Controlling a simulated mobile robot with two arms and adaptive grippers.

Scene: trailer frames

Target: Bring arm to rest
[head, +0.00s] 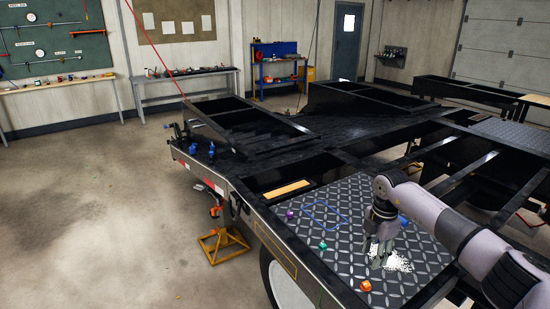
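My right arm (440,222) comes in from the right edge and reaches over the diamond-plate deck of the trailer frame. My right gripper (379,262) hangs downward from it, over or beside a white speckled patch (399,262) on the plate. I cannot tell whether its fingertips touch the plate or how far apart they are. Nothing shows clearly between them. My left gripper and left arm are not in view.
Small purple (290,213), green (323,245) and orange (365,286) blocks lie on the diamond plate (345,200). A blue item (404,220) is partly behind my arm. A blue outline (325,217) marks the plate. A yellow jack stand (222,243) stands beside the trailer. Floor at left is clear.

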